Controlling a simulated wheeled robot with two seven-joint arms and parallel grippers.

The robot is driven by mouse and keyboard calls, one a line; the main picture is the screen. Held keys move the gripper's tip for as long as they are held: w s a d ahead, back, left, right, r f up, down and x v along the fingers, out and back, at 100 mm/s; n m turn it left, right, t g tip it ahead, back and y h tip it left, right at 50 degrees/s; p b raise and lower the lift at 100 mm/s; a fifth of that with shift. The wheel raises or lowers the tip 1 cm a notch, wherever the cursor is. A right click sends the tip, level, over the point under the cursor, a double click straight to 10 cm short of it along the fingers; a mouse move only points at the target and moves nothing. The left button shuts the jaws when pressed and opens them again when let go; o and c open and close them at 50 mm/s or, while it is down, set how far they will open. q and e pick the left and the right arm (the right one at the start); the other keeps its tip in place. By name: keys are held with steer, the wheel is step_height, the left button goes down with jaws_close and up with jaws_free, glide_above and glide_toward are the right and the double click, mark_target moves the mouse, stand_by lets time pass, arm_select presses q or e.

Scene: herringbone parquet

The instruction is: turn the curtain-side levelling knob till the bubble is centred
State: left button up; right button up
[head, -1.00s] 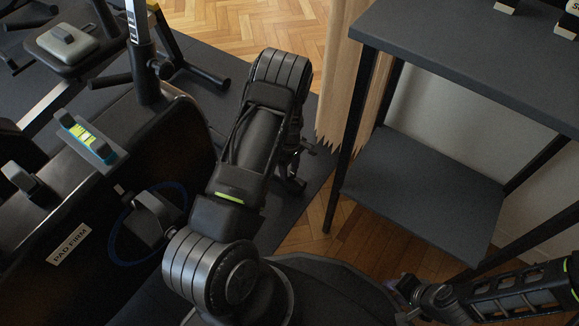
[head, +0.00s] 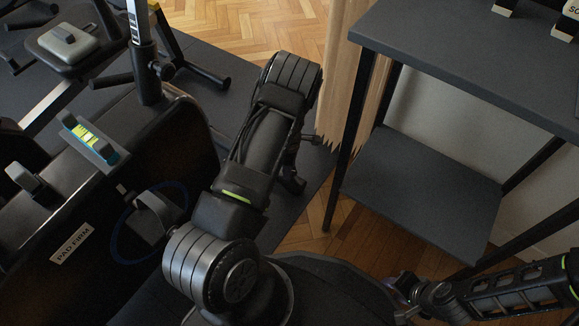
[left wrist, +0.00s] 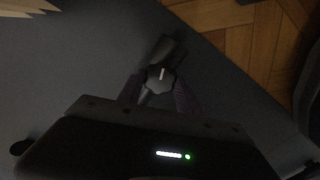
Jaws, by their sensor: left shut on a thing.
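In the left wrist view a dark levelling knob (left wrist: 160,75) with a pale pointer line sits between the fingers of my left gripper (left wrist: 158,88), which is shut on it. The pointer stands nearly upright in that view. In the head view my left forearm hides most of this gripper and the knob. A spirit level with a yellow-green vial (head: 88,135) lies on the black machine at left; its bubble is too small to place. My right gripper (head: 404,296) is at the lower right, away from the knob; its jaw opening is unclear.
A pale curtain (head: 345,85) hangs beyond my left arm. A dark shelf unit (head: 440,50) with a lower shelf (head: 420,185) stands to the right. The black machine has a "PAD FIRM" label (head: 70,244). Parquet (head: 245,30) shows open floor at the back.

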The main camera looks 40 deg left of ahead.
arm_select(q)
steer(key=o, duration=1.4)
steer(key=shift+c, duration=0.2)
step_height(320, 180, up, 8)
steer(key=p, duration=0.3)
steer(key=shift+f+p, duration=0.1)
steer(key=shift+p, duration=0.25)
steer(key=shift+f, duration=0.1)
